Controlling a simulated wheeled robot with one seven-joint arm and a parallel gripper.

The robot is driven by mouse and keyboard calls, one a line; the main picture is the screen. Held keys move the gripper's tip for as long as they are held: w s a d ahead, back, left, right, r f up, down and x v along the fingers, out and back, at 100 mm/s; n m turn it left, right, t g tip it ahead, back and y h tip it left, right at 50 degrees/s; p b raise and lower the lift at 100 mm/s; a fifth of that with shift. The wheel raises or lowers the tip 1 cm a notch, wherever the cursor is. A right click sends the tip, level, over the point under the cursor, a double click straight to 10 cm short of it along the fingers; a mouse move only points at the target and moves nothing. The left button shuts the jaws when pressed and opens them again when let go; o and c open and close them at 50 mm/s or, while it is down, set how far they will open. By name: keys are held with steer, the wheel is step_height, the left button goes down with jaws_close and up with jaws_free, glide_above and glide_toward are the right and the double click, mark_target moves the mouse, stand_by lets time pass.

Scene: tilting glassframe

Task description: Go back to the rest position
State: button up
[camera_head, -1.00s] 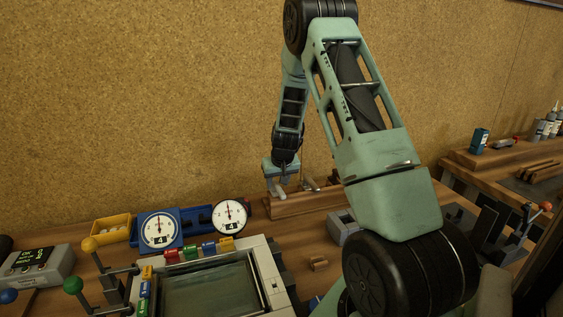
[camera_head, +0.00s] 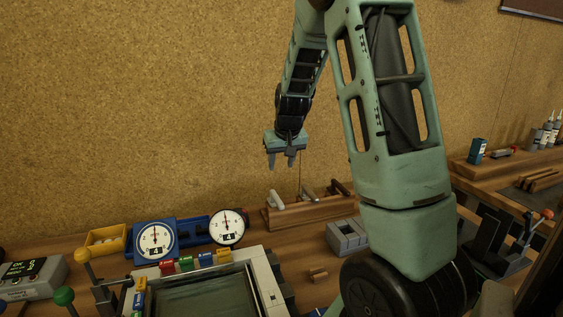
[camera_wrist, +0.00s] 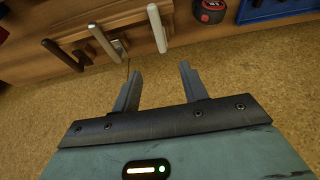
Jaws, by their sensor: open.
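My gripper (camera_head: 281,163) hangs from my green arm in front of the cork wall, above the wooden tool rack (camera_head: 290,213). Its two fingers are apart and nothing is between them. In the wrist view my gripper (camera_wrist: 158,72) shows both fingers spread, with the cork wall (camera_wrist: 240,90) behind them. The rack's handles stand beyond the fingertips there, apart from them. No held object shows in either view.
Coloured-knob levers stand at the left. The wall space around my gripper is clear.

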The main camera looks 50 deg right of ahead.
stand_by(0.4)
steer(key=s+a+n+g+y, duration=0.1)
steer(key=s+a+n+y, duration=0.15)
steer(key=a, duration=1.25)
steer(key=s+a+n+y, duration=0.1)
steer(key=a+n, duration=0.3)
steer(key=a, duration=1.1)
steer(key=s+a+n+g, duration=0.1)
steer(key=s+a+n, duration=0.3)
steer(key=s+a, duration=0.3)
steer(key=s+a+f+n+g, duration=0.1)
steer(key=s+a+n, duration=0.2)
steer(key=s+a, duration=0.5)
steer(key=s, duration=0.6)
steer(key=shift+s+a+f+n+g, duration=0.15)
steer(key=shift+a+f+n+g, duration=0.05)
steer(key=shift+n+g, duration=0.2)
steer(key=shift+h, duration=0.25)
